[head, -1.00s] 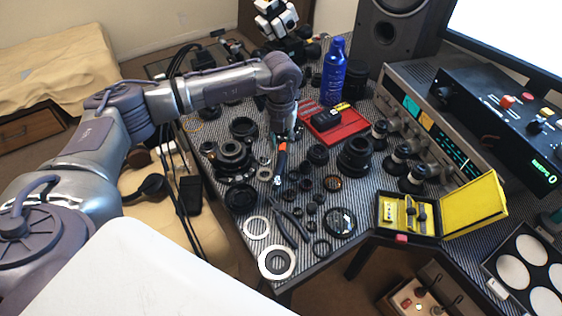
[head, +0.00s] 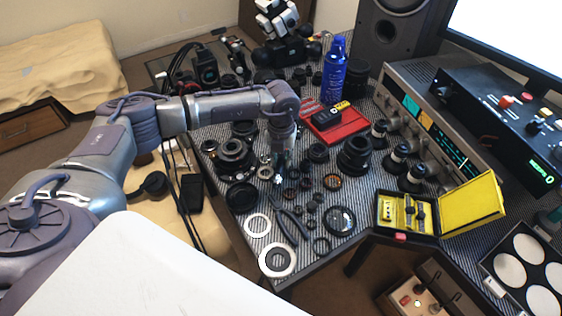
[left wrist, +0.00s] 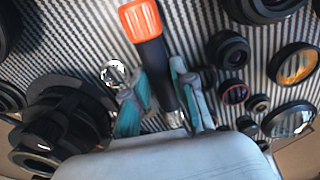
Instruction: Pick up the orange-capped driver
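The orange-capped driver shows in the left wrist view, with its orange cap (left wrist: 140,19) toward the top and its dark shaft (left wrist: 155,65) running down between my fingers. It lies on the striped mat. My left gripper (left wrist: 163,90) straddles the dark shaft, one teal-padded finger on each side, close to it. Whether the pads press on it I cannot tell. In the head view my left gripper (head: 279,168) points down at the mat and mostly hides the driver. My right gripper is not in view.
Lens parts crowd the striped mat, with a large lens barrel (head: 233,157) to the left and another (head: 355,154) to the right. Pliers (head: 291,222) lie in front. A red tray (head: 345,132), a blue bottle (head: 334,72) and a yellow open case (head: 470,205) stand farther right.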

